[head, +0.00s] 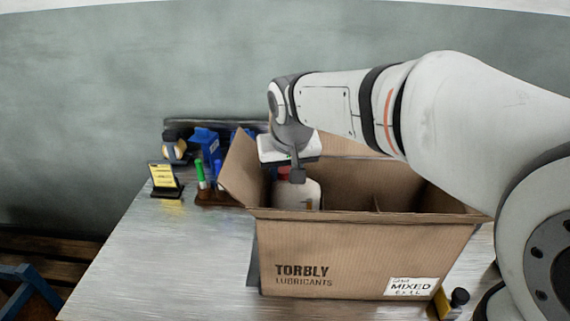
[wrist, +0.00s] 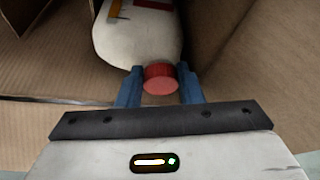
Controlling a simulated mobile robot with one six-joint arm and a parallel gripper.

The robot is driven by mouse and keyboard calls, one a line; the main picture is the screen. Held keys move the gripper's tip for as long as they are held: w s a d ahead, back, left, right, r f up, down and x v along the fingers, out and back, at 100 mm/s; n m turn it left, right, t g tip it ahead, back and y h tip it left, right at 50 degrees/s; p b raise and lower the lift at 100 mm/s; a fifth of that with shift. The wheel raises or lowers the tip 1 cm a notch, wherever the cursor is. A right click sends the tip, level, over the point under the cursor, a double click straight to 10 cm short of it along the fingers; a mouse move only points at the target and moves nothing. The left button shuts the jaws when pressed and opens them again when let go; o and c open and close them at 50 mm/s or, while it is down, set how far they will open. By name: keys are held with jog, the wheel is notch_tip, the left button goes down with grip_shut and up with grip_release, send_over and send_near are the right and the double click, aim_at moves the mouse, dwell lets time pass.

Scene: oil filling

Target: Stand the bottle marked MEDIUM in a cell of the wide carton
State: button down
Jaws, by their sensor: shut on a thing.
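A cream bottle (head: 297,194) with a red cap stands inside the wide carton (head: 350,255), in a cell at its left end. In the wrist view the bottle (wrist: 140,38) is seen from above, with part of a label at the top edge; I cannot read its marking. My gripper (wrist: 159,80) is shut on the red cap (wrist: 160,78), one blue finger on each side. In the head view my gripper (head: 290,175) reaches down into the carton from above. The bottle's base is hidden behind the carton's front wall, so I cannot tell whether it touches the floor.
The carton's left flap (head: 241,168) stands out to the side, and dividers (head: 377,203) show inside. Behind it are blue containers (head: 206,146), a small yellow sign (head: 162,176) and a green-topped item (head: 200,172). The table's left front (head: 170,260) is clear.

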dwell(0.4)
jog(key=shift+f+b, duration=0.4)
jog(key=shift+f, duration=0.1)
jog(key=c, duration=1.3)
grip_release()
jog(key=o, duration=0.4)
jog(key=shift+f, duration=0.1)
